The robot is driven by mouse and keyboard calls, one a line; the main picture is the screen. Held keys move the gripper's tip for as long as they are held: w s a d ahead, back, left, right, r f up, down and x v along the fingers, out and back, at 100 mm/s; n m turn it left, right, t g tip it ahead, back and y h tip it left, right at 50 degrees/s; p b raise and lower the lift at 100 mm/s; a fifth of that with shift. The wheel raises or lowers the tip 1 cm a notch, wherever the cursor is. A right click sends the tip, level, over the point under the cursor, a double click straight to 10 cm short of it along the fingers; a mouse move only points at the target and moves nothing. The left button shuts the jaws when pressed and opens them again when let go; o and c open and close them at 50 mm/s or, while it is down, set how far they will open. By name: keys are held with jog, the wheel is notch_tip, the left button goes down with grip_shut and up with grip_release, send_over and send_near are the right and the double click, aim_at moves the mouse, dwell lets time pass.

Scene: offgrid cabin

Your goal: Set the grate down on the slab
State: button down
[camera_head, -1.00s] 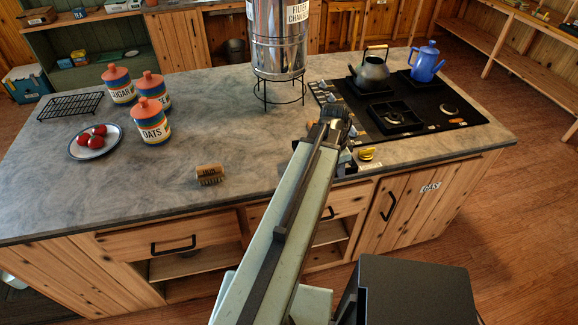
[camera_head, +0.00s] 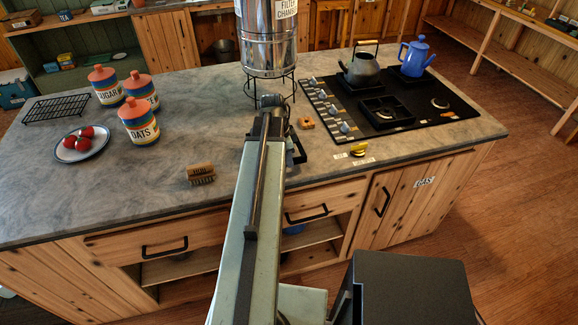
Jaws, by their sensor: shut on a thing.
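My gripper (camera_head: 270,103) is over the grey stone slab (camera_head: 215,130), left of the black hob (camera_head: 400,108). It is shut on the grate (camera_head: 298,152), a black piece of which shows right of my arm. The arm hides most of the grate and the jaws' grip. I cannot tell whether the grate touches the slab. On the hob, a front right burner (camera_head: 440,103) is bare, and another square black grate (camera_head: 387,111) sits on the front left burner.
A steel water filter (camera_head: 268,45) on a wire stand is just beyond my gripper. Canisters (camera_head: 139,124), a tomato plate (camera_head: 82,145) and a wire rack (camera_head: 57,108) stand left. The slab between brush and filter is clear.

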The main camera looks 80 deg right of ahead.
jog(key=b+x, duration=0.1)
jog(key=x, duration=0.2)
jog(key=shift+w+a+f, duration=0.1)
jog(key=shift+w+a, duration=0.05)
jog(key=shift+w, duration=0.05)
jog(key=shift+r, duration=0.2)
jog(key=shift+f, duration=0.2)
jog(key=c, duration=1.5)
grip_release()
jog(key=shift+r, duration=0.1)
jog(key=p+v, duration=1.2)
jog(key=shift+s+r, duration=0.1)
jog(key=shift+r, duration=0.2)
jog(key=shift+f, duration=0.15)
